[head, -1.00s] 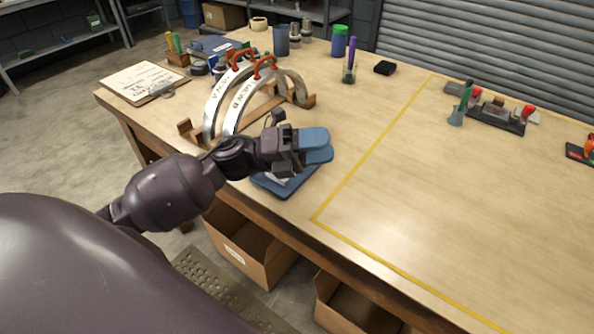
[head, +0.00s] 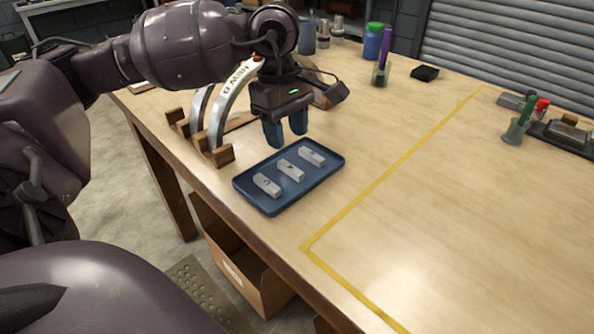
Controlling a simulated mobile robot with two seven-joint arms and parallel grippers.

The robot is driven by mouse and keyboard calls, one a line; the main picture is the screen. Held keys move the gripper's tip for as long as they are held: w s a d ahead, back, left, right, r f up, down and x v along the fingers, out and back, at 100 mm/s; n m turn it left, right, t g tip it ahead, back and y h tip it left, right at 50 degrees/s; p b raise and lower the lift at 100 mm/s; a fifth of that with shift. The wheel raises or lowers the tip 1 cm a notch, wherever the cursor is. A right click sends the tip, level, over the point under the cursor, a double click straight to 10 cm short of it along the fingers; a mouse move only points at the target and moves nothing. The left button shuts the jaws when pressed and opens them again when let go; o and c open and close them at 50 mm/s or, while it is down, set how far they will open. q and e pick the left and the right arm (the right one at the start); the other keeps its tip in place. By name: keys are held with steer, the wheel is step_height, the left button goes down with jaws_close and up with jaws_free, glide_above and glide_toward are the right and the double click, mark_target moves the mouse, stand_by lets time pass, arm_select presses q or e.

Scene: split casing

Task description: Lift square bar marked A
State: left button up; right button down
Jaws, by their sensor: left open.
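Three grey square bars lie side by side in a blue tray (head: 306,187) near the table's front edge: a left bar (head: 267,185), a middle bar (head: 291,170) and a right bar (head: 311,156). Each has a small dark mark on top, too small for me to read surely, so I cannot tell which is A. My left gripper (head: 286,138) is open and empty, with its blue fingers pointing down above the far side of the tray, apart from the bars. My right gripper is out of view.
A green-lidded jar (head: 373,42) and a pen cup (head: 381,73) stand farther back.

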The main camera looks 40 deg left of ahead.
mark_target(290, 167)
arm_select(q)
steer(key=f, duration=0.4)
steer(key=f+b, duration=0.1)
steer(key=f, duration=0.1)
steer(key=shift+s+d+f, duration=0.1)
steer(key=shift+d+f, duration=0.1)
steer(key=shift+d, duration=0.15)
steer(key=shift+f, duration=0.25)
steer(key=shift+c, duration=0.5)
steer(key=c, duration=0.7)
jaws_close()
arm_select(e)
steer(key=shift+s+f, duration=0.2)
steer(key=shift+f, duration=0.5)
